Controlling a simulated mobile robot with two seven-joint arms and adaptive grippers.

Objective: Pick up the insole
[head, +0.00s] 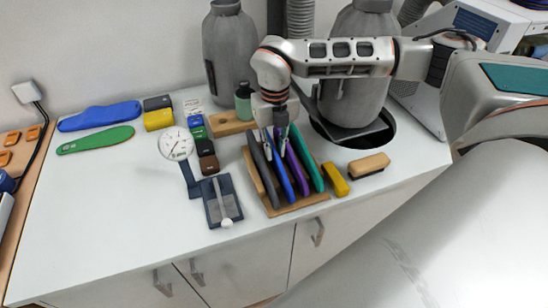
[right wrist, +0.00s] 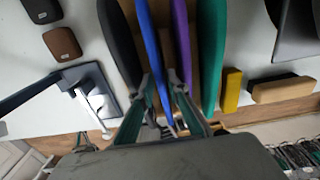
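A wooden rack (head: 301,205) holds several insoles on edge: a dark grey one (head: 261,170), a blue one (head: 280,176), a purple one (head: 297,172) and a green one (head: 309,165). My right gripper (head: 275,143) points down at the rack from above. In the right wrist view its fingertips (right wrist: 163,82) are apart, with the blue insole (right wrist: 151,45) running between them. The purple insole (right wrist: 182,45) is just right of the right finger. I cannot tell whether the fingers touch the blue insole. My left gripper is not in view.
A blue insole (head: 100,116) and a green insole (head: 95,140) lie flat at the left. A dial gauge (head: 176,144) and a dark blue device (head: 221,201) stand left of the rack. A yellow block (head: 335,180) and a brush (head: 369,166) lie right of it. Grey cylinders stand behind.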

